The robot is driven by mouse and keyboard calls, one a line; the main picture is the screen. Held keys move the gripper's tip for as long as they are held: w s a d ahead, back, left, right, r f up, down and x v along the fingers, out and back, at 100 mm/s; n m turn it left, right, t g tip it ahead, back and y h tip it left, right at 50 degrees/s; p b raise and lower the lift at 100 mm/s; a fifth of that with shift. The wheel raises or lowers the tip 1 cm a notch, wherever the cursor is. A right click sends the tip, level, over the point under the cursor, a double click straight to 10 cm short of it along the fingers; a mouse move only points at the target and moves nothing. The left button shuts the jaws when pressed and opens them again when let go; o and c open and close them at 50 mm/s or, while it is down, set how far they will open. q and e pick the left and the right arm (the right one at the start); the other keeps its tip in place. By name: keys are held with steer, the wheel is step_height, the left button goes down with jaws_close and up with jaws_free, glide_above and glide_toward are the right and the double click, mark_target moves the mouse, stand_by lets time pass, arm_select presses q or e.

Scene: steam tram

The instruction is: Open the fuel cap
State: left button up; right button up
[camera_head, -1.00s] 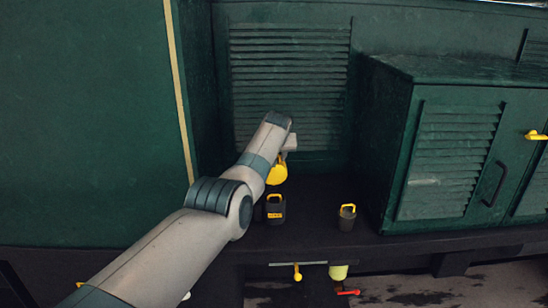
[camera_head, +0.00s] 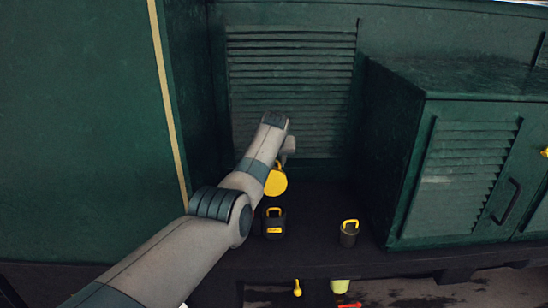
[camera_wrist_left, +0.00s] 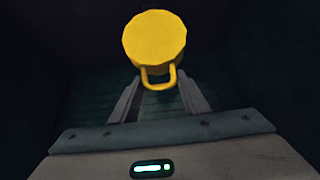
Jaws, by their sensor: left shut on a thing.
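A round yellow cap (camera_head: 275,180) shows just below the end of my left arm in the head view. In the left wrist view the same cap (camera_wrist_left: 154,38) faces the camera, with its yellow loop handle between the fingers. My left gripper (camera_wrist_left: 159,84) is shut on this handle. In the head view the gripper is mostly hidden behind my wrist. Two dark canisters with yellow handles stand on the dark ledge, one under the cap (camera_head: 273,226) and one to its right (camera_head: 349,236). I cannot tell whether the cap touches anything behind it. My right gripper is out of view.
A green louvred panel (camera_head: 300,100) rises behind my arm. A green box with a louvred door and dark handle (camera_head: 509,202) stands at the right. A green wall (camera_head: 80,120) closes the left. The dark ledge (camera_head: 315,215) is clear between the canisters. Small yellow and red parts show below it.

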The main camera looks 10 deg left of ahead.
arm_select(q)
steer(key=shift+w+r, duration=0.1)
steer(key=shift+w, duration=0.05)
steer(key=o, duration=1.5)
steer(key=shift+s, duration=0.25)
steer(key=shift+v, duration=1.15)
steer(key=shift+b+v, duration=3)
steer(key=shift+v, duration=4.45)
